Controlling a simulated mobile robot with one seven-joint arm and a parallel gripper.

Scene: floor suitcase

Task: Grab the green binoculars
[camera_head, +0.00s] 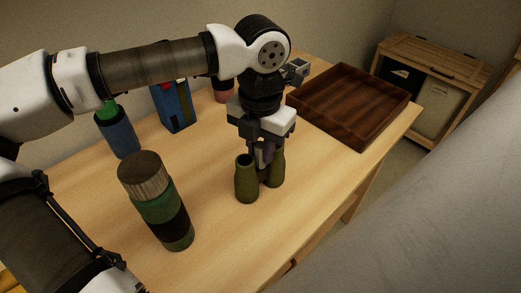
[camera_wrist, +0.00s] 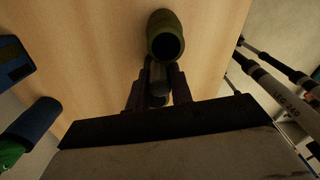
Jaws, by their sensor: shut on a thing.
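The green binoculars (camera_head: 246,181) stand upright on the wooden table, their two barrels side by side. My gripper (camera_head: 262,152) points down over them and is shut on their middle part between the barrels. In the wrist view one barrel (camera_wrist: 165,38) shows beyond the fingers, with its dark round opening facing the camera. The other barrel is mostly hidden by the gripper in the wrist view.
A green and black bottle with a wooden lid (camera_head: 157,203) stands front left. A blue bottle with green top (camera_head: 118,132), a blue box (camera_head: 172,106) and a pinkish item (camera_head: 223,91) stand behind. A brown wooden tray (camera_head: 385,113) lies at right.

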